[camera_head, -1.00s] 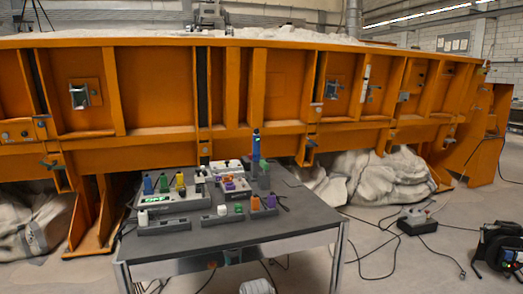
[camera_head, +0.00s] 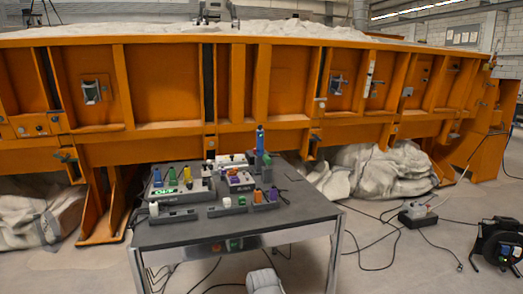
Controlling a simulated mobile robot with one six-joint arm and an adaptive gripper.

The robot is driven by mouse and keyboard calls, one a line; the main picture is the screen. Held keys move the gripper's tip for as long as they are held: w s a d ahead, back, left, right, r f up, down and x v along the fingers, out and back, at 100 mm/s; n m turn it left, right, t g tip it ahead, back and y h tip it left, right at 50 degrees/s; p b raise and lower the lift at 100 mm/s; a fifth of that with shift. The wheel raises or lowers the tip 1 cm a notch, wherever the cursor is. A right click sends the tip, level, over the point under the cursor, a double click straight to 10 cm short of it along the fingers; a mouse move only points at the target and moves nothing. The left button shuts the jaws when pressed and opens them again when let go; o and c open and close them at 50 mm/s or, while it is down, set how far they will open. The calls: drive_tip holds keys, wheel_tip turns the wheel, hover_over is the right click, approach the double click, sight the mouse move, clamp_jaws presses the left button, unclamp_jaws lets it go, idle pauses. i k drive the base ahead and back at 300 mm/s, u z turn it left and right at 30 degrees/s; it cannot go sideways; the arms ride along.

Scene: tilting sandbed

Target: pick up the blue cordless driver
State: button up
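A tall blue upright tool (camera_head: 260,140) stands at the back right of the grey table (camera_head: 240,232), its lower end among dark and green parts. It looks most like the blue cordless driver, but it is too small to be sure. A smaller blue item (camera_head: 157,178) stands at the left end of a grey holder with a green-lit front. A blue-purple item (camera_head: 273,193) stands in a low holder at the right front. My gripper is not in view.
Several green, yellow, orange and white items crowd the table's back half; its front strip is clear. An orange steel sandbed wall (camera_head: 165,85) rises behind. White sacks (camera_head: 380,170), cables and a black reel (camera_head: 497,243) lie at the right. A pale object (camera_head: 264,283) shows at the bottom edge.

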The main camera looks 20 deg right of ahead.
sight(260, 133)
drive_tip(key=k, duration=1.3)
drive_tip(key=z, duration=0.2)
drive_tip(key=i, duration=0.35)
drive_tip(key=z, duration=0.6)
drive_tip(key=i, duration=1.55)
drive_tip(key=u, duration=0.8)
